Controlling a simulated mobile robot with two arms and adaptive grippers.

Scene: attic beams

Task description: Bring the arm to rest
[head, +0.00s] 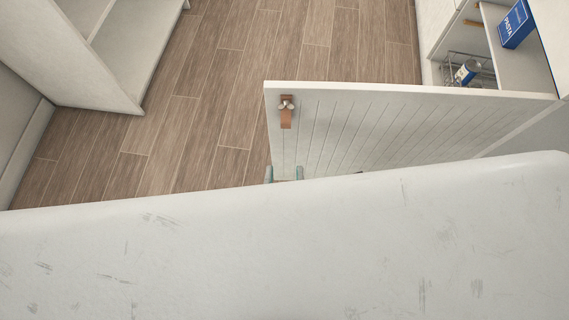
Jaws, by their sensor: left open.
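My left gripper (284,174) shows only as two greenish fingertips, apart from each other with nothing seen between them. They stand in front of the lower part of an open white grooved cabinet door (365,125), below its brown leather pull (286,115). I cannot tell whether they touch the door. The rest of the left gripper and its arm are hidden behind a pale scuffed surface close to the camera, which fills the lower part of the head view. My right gripper is not in view.
The door swings out from a white cabinet at the right, with a blue pasta box (516,24) on a shelf and a can (467,72) in a wire rack (484,66). A white shelf unit (125,60) stands upper left. The wooden floor (215,95) between is clear.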

